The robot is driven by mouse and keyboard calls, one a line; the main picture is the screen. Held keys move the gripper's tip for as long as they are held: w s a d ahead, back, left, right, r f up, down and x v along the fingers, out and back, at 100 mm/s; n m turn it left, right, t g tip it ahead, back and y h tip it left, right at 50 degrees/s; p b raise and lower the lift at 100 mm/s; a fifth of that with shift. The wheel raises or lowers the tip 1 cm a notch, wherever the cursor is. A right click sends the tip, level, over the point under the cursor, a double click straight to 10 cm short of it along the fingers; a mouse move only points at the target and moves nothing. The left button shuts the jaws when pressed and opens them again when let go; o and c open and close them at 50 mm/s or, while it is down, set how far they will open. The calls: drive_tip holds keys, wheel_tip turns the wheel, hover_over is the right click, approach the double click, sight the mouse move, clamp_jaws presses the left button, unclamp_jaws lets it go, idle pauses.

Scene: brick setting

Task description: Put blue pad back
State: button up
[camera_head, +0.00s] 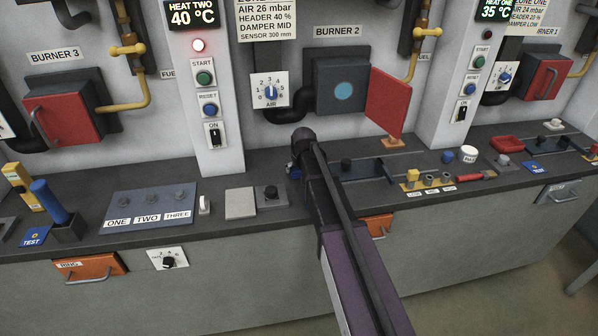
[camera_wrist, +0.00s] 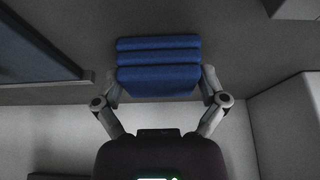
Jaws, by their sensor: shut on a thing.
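My gripper (camera_wrist: 160,88) is shut on the blue pad (camera_wrist: 158,66), a ridged blue block held between the two fingers in the wrist view. The pad is over a dark grey surface there; I cannot tell whether it touches it. In the head view my gripper (camera_head: 294,168) is above the dark counter, below the Burner 2 box.
A grey square block (camera_head: 240,203) and a black-knobbed block (camera_head: 270,197) sit just left of my gripper. An open red door (camera_head: 388,103) and a dark slide (camera_head: 360,170) are to the right.

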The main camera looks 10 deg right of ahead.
drive_tip(key=shift+f, duration=0.1)
drive_tip(key=o, duration=0.7)
drive_tip(key=shift+c, duration=0.2)
drive_tip(key=shift+r, duration=0.2)
drive_tip(key=p+v, duration=1.1)
drive_tip(key=shift+s+r, duration=0.15)
drive_tip(key=shift+r, duration=0.25)
idle(0.5)
drive_tip(key=s+f+g, duration=0.1)
drive_tip(key=s+g, duration=0.3)
drive_tip(key=s, duration=2)
drive_tip(key=shift+s+f+g, duration=0.2)
drive_tip(key=shift+s+g, duration=0.1)
